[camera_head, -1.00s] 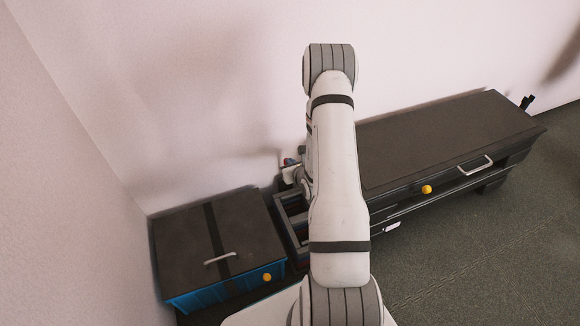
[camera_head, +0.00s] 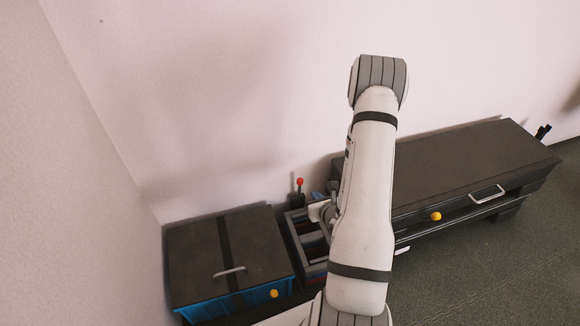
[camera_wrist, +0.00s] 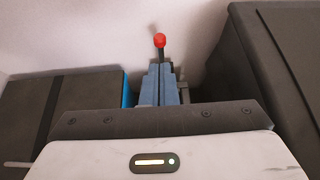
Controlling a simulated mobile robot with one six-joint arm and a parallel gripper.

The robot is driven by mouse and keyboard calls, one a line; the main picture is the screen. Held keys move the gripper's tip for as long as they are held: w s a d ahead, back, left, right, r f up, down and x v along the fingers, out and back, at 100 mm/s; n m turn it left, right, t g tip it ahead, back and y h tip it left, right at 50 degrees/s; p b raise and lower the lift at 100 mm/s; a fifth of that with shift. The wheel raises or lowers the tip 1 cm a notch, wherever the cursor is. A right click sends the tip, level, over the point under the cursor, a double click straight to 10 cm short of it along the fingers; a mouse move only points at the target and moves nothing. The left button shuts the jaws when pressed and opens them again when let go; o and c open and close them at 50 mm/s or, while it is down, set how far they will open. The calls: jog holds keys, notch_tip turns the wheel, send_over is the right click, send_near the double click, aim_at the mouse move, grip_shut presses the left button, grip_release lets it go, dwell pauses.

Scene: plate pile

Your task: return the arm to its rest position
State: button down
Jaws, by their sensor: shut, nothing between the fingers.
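My arm stands raised in the middle of the head view, bent at the elbow. Its outer part hangs down behind the upper link, so my gripper is mostly hidden there. In the wrist view my gripper (camera_wrist: 160,86) shows two blue-grey fingers pressed together, with nothing between them. The fingertips point toward the wall. A lever with a red knob (camera_wrist: 160,40) appears just past the fingertips; I cannot tell the gap between them. The red knob also shows in the head view (camera_head: 300,181), left of my arm.
A dark-lidded blue box (camera_head: 190,262) with a handle stands at the left. A slatted dark rack (camera_head: 297,232) lies beside it. A long dark cabinet (camera_head: 460,160) with a yellow knob (camera_head: 435,216) stands at the right. The wall is close behind; floor (camera_head: 500,270) is clear at lower right.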

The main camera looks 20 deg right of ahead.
jog(key=w+a+r+n+y+p, duration=0.2)
jog(key=a+r+n+y+p, duration=0.15)
jog(key=a+r, duration=0.4)
jog(key=w+a+r+n+y+p, duration=0.2)
jog(key=a+r+n+y+p, duration=0.15)
jog(key=r, duration=0.75)
jog(key=s+a+r+n+g+y+p, duration=0.3)
jog(key=s+a+r+n+g+p, duration=0.1)
jog(key=a+r+n, duration=0.3)
jog(key=s+a+r+n+g+y+p, duration=0.35)
jog(key=a+r+n, duration=0.25)
jog(key=r, duration=0.4)
jog(key=s+r+n+g+h+p, duration=0.5)
jog(key=s+r+n+p, duration=0.3)
jog(key=s+r+n, duration=0.25)
jog(key=s+d+r+n+t+h+p, duration=0.1)
jog(key=d+r+n+h+p, duration=0.2)
jog(key=r, duration=0.3)
jog(key=s+d+r+n+t+h+p, duration=0.1)
jog(key=s+d+r+n+h+p, duration=0.1)
jog(key=r, duration=0.5)
jog(key=shift+d+r+n+h+p, duration=0.2)
jog(key=shift+d+n+h+p, duration=0.55)
jog(key=shift+d+h+p, duration=0.4)
